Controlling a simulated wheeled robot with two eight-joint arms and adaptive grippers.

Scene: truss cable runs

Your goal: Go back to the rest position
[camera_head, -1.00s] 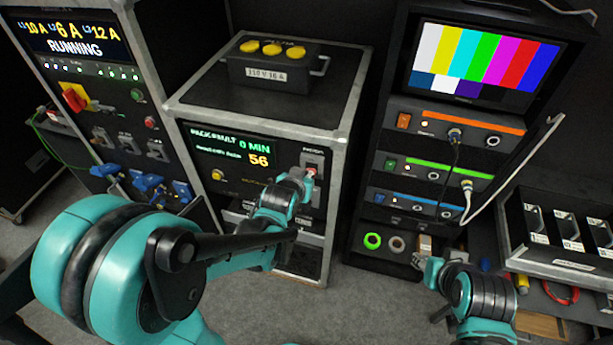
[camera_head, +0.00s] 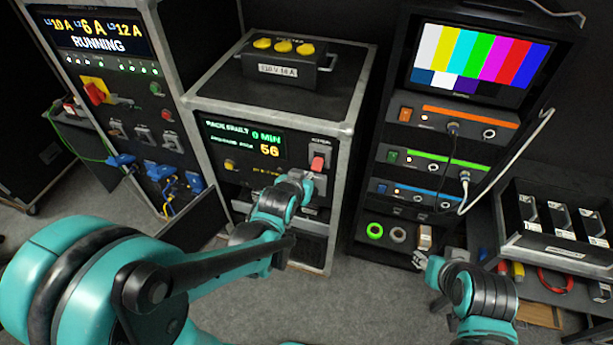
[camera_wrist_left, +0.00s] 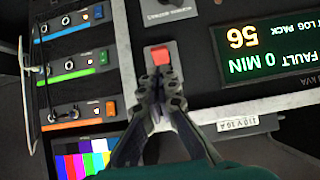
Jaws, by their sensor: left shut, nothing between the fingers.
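My left gripper (camera_head: 306,181) is shut and empty, just below and left of the red rocker switch (camera_head: 318,162) on the middle rack's front panel. In the left wrist view the gripper's closed fingers (camera_wrist_left: 160,82) point toward the red switch (camera_wrist_left: 159,55) and appear a little short of it, though the gap is hard to judge. My right gripper (camera_head: 418,259) is at the lower right, in front of the bottom shelf of the monitor rack. Its fingers are too small to read.
The middle rack (camera_head: 350,115) carries a black box with yellow caps (camera_head: 288,60). To the left stands the power rack (camera_head: 130,100) showing RUNNING. A colour-bar monitor (camera_head: 480,65) tops the right rack. A tray of black cases (camera_head: 560,249) is at far right. Grey floor lies below.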

